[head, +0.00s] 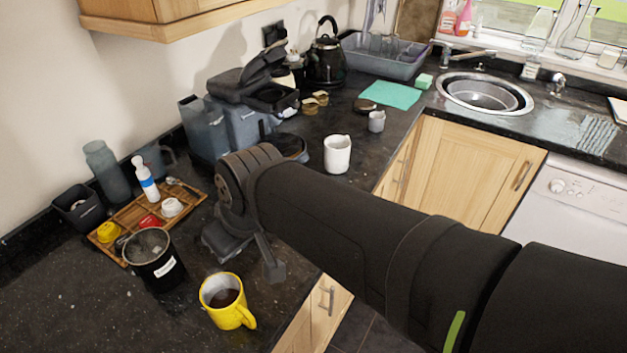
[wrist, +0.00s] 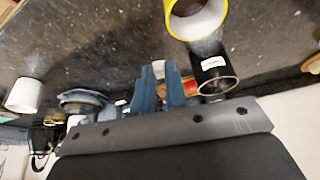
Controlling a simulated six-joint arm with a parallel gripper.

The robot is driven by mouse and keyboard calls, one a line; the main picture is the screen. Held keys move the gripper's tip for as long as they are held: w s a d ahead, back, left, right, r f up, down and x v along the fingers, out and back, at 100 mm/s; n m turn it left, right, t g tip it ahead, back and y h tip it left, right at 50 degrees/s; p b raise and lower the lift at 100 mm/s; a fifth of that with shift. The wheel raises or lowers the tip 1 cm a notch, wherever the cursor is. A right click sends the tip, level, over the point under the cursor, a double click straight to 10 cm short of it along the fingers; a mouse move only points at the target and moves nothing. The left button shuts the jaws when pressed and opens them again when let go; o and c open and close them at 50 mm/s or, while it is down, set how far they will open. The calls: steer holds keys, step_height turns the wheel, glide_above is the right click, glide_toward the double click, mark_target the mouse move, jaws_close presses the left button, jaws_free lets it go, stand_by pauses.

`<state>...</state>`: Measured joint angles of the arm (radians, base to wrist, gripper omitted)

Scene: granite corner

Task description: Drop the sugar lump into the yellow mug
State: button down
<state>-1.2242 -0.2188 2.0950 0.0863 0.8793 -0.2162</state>
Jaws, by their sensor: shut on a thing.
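The yellow mug (head: 228,301) stands upright on the dark counter near the front, with dark liquid inside. It also shows at the top of the wrist view (wrist: 196,20), tilted by the camera angle. My gripper (head: 258,262) is above the counter, behind the mug and slightly to its right in the head view. In the wrist view its two blue-grey fingers are shut on a small white lump (wrist: 158,69), which looks like the sugar lump. The lump is apart from the mug. In the head view my arm hides the lump.
A black pot with a white label (head: 153,260) stands close to the left of the mug. Behind it is a wooden tray (head: 139,217) with small items. A white mug (head: 337,154) stands farther back. The counter's front edge is right of the yellow mug.

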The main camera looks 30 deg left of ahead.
steer(key=s+d+r+n, duration=0.1)
steer(key=s+d+n, duration=0.1)
steer(key=s, duration=0.3)
step_height(320, 180, down, 6)
steer(key=shift+s+g, duration=0.25)
steer(key=shift+g, duration=0.15)
steer(key=shift+a, duration=0.1)
steer(key=c, duration=1.4)
jaws_free()
steer(key=v, duration=1.7)
steer(key=shift+r, duration=0.3)
